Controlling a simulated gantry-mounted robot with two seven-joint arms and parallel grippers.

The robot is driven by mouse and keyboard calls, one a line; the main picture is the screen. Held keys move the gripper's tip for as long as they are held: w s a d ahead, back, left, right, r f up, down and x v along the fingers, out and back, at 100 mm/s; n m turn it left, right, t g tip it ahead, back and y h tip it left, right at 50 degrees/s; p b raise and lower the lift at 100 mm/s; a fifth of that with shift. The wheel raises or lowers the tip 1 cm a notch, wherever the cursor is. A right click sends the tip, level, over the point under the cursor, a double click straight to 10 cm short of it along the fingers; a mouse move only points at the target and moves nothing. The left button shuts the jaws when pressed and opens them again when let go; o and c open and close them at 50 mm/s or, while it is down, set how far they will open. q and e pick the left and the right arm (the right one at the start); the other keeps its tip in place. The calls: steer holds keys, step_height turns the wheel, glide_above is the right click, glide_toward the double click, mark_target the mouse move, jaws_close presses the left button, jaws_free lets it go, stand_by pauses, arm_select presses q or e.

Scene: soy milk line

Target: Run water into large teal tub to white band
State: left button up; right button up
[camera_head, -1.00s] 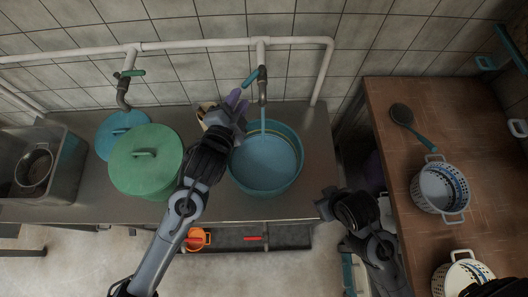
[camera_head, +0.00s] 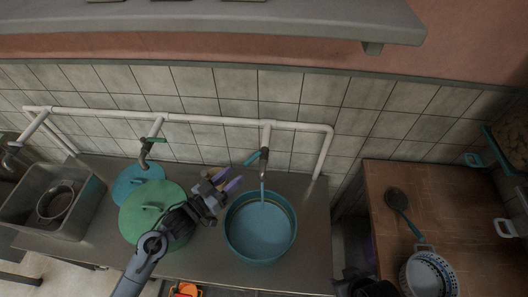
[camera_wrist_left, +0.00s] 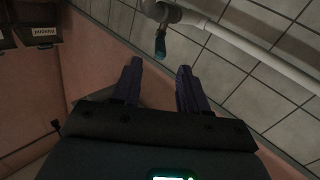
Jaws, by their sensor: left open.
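The large teal tub (camera_head: 231,250) stands on the steel counter under the right tap (camera_head: 264,155). A thin stream (camera_head: 262,188) runs from that tap into the water (camera_head: 262,234) in the tub. A pale band shows faintly inside the far right wall, above the water. The tap's teal lever (camera_head: 252,157) points left; it also shows in the left wrist view (camera_wrist_left: 160,44). My left gripper (camera_head: 228,180) is open and empty, left of the stream, near the tub's far left rim and apart from the lever. My right gripper (camera_head: 366,287) is mostly cut off at the bottom edge.
A green lidded pot (camera_head: 140,212) and a blue lid (camera_head: 135,178) lie left of the tub. A second tap (camera_head: 147,150) and a steel sink (camera_head: 35,205) are further left. A wooden table (camera_head: 440,205) with a ladle (camera_head: 398,203) and white colander (camera_head: 425,270) is at right.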

mark_target(254, 155)
arm_select(q)
steer(key=x, duration=1)
steer(key=shift+w+d+r, duration=0.1)
steer(key=shift+w+d, duration=0.05)
steer(key=shift+w, duration=0.05)
jaws_close()
